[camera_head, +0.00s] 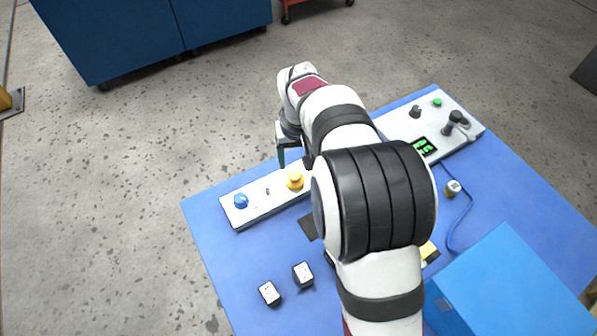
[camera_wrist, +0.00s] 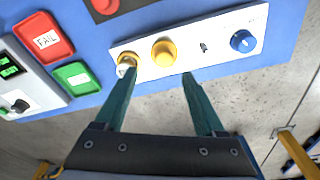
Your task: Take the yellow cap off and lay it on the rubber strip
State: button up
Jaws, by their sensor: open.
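The yellow cap (camera_head: 295,180) sits on a long white panel (camera_head: 262,203). In the wrist view the yellow cap (camera_wrist: 163,52) is just beyond my fingertips, roughly between their lines. My gripper (camera_wrist: 159,74) is open and empty, with its two teal fingers spread apart. In the head view my gripper (camera_head: 281,158) hangs behind the panel, near the yellow cap, without visible contact. A flat dark piece (camera_head: 308,227) lies on the table in front of the panel, partly hidden by my arm; I cannot tell if it is the rubber strip.
The panel also carries a blue knob (camera_wrist: 243,41), a small switch (camera_wrist: 203,47) and a brass fitting (camera_wrist: 127,61). A control box (camera_head: 463,128) stands at the back right. A large blue box (camera_head: 510,285) fills the front right. Two small labelled blocks (camera_head: 269,292) lie front left.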

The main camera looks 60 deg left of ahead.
aim_at(295, 175)
jog(key=f, duration=0.6)
jog(key=shift+s+a+f, duration=0.25)
jog(key=shift+a+f, duration=0.05)
jog(key=shift+a, duration=0.1)
grip_shut()
